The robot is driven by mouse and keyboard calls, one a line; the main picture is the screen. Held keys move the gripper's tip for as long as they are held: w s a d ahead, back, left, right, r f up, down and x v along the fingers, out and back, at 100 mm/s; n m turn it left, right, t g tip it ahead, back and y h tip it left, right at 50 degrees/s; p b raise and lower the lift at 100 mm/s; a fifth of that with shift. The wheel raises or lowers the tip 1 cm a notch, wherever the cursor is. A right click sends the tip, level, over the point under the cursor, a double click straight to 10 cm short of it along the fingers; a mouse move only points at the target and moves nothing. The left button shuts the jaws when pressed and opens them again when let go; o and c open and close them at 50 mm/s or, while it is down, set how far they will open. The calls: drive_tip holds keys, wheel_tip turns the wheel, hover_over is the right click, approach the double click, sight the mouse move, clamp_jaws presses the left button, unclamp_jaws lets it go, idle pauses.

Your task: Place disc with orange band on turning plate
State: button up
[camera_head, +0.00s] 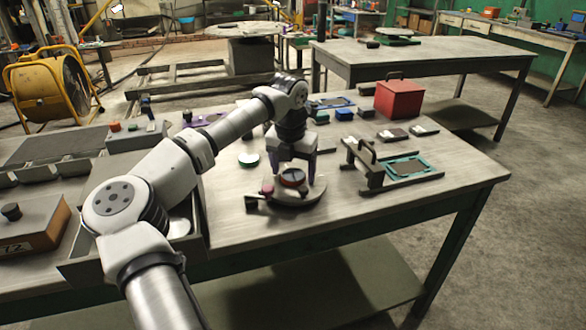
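A small disc with a dark top and a red-orange band (292,178) sits over the middle of the grey round turning plate (312,194) on the workbench. It appears to rest there, though the contact is too small to see clearly. My gripper (291,176) points down from above, its two purple-grey fingers spread to either side of the disc. A gap seems to show between the fingers and the disc. A magenta knob (267,188) and a dark handle (251,204) are at the plate's left side.
A green-banded disc (249,159) lies on the bench to the left. A dark bracket with a handle (365,165) and a teal frame (408,168) stand to the right. A red box (399,99) is behind. The bench's front right is clear.

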sight(291, 178)
wheel_tip(291, 178, up, 12)
drive_tip(key=s, duration=0.1)
drive_tip(key=shift+s+a+b, duration=0.15)
drive_tip(key=shift+a+b, duration=0.1)
drive_tip(key=shift+b, duration=0.1)
drive_tip(key=shift+r, duration=0.1)
idle(1.3)
